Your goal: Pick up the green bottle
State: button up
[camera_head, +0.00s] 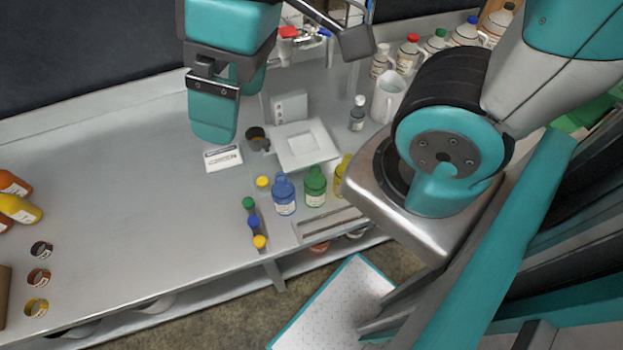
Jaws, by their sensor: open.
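The green bottle (315,188) stands upright on the grey metal table near its front edge. A blue bottle (284,196) stands close on its left. A yellow bottle (344,172) is close on its right, partly hidden by my arm. My gripper (234,108) is at the upper left of the bottles, over the back part of the table and apart from the green bottle. It is open, and I see nothing held in it.
A white square-topped device (300,145) sits behind the bottles. Green, blue and yellow caps (254,222) line up at the front left. The table's left-middle is clear.

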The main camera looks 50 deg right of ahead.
aim_at(314, 184)
jog(key=z, duration=0.9)
jog(key=k, duration=1.1)
jog(key=u, duration=1)
jog(key=i, duration=0.5)
jog(key=u, duration=0.1)
